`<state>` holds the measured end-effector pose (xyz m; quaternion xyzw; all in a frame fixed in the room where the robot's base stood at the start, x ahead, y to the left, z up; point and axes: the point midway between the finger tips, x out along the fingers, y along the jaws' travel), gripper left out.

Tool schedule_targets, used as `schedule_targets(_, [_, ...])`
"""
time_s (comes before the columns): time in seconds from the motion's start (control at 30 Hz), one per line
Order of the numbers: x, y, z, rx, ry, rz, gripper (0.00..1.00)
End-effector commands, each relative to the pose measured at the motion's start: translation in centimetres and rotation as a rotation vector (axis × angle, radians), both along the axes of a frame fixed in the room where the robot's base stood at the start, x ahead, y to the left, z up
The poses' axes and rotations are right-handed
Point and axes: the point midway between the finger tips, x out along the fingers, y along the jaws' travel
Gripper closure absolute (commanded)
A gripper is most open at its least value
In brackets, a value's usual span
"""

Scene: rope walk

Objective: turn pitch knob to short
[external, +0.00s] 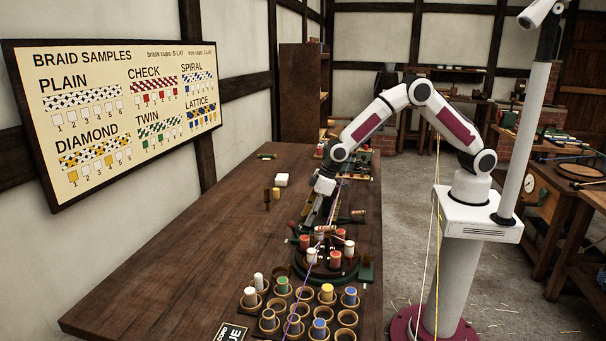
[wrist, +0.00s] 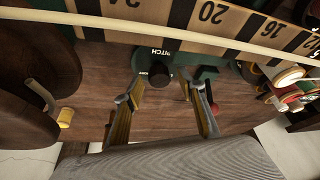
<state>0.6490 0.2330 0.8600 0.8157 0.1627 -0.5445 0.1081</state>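The pitch knob (wrist: 159,76) is a dark round knob on a green plate (wrist: 181,55) lettered "PITCH" in the wrist view. Small lettering beside the knob is too small to read, and its setting cannot be told. My gripper (wrist: 163,88) is open, with one yellow-and-grey finger to the left of the knob and the other to its right. I see no clear contact between the fingers and the knob. In the external view my gripper (external: 308,218) points down over the bench beside the braiding machine (external: 335,272); the knob cannot be made out there.
In the wrist view a numbered scale (wrist: 235,22) and a pale rod (wrist: 225,47) run across the top. A wooden wheel (wrist: 35,75) with a crank is at left, bobbins (wrist: 290,78) at right. In the external view cups with bobbins (external: 300,310) stand in front; the left bench (external: 200,235) is clear.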

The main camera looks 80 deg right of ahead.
Motion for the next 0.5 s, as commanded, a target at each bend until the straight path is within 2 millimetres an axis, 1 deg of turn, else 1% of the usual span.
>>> schedule_targets(0.17, [0.0, 0.0, 0.0, 0.0, 0.0, 0.0, 0.6])
schedule_targets(0.2, [-0.01, 0.0, 0.0, 0.0, 0.0, 0.0, 0.63])
schedule_targets(0.27, [0.0, -0.01, 0.0, 0.0, 0.0, 0.0, 0.78])
schedule_targets(0.3, [0.0, -0.01, 0.0, 0.0, 0.0, 0.0, 0.89])
schedule_targets(0.33, [-0.01, -0.02, -0.01, 0.0, 0.0, 0.0, 0.97])
schedule_targets(0.37, [-0.01, -0.02, -0.01, 0.0, 0.0, 0.0, 0.98])
schedule_targets(0.5, [-0.03, -0.01, -0.01, 0.0, 0.001, 0.0, 0.98])
